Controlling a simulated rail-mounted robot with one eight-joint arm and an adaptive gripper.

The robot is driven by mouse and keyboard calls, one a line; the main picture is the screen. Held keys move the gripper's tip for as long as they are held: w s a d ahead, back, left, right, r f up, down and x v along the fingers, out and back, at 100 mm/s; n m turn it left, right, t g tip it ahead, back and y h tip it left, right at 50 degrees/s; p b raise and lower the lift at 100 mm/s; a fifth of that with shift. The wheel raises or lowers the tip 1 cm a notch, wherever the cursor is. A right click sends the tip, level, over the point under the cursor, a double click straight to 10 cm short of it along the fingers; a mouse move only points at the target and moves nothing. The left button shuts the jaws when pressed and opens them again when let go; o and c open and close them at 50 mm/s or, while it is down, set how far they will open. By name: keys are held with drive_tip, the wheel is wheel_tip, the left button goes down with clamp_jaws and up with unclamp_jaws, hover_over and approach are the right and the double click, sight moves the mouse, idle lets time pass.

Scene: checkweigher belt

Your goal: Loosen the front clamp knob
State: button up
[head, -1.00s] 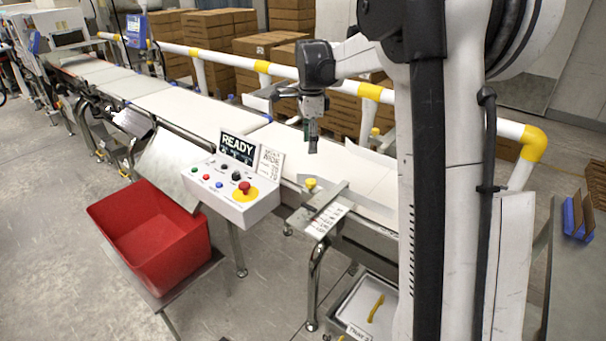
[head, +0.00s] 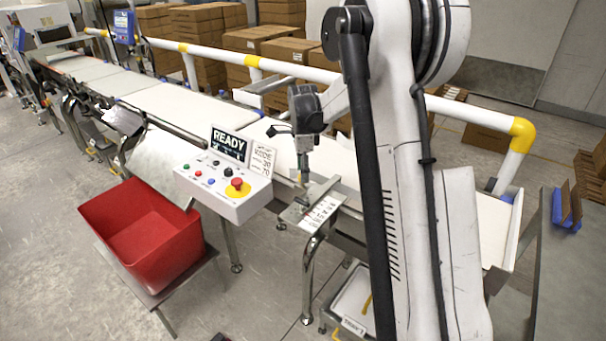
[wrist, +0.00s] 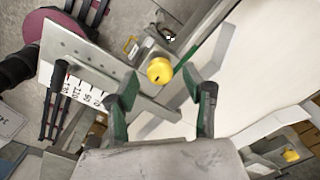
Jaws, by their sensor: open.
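The yellow front clamp knob (wrist: 159,71) shows in the wrist view beside a metal bracket plate (wrist: 70,45) with a printed scale (wrist: 80,92). My gripper (wrist: 160,76) is open, its two green-padded fingers on either side of the knob in that view. I cannot tell whether the fingers touch it or how deep they reach. In the head view my gripper (head: 304,182) points down just above the bracket at the belt's near edge, and the knob is mostly hidden there. A second yellow knob (wrist: 290,155) shows at the lower right of the wrist view.
The control box (head: 222,190) with its READY display (head: 229,145) and red stop button stands left of my gripper. A red bin (head: 142,235) is further left. The white belt (head: 175,103) runs to the back left. A white-and-yellow rail (head: 290,68) runs behind it.

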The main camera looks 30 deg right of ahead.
drive_tip(key=shift+f, duration=0.75)
drive_tip(key=shift+c, duration=0.3)
clamp_jaws()
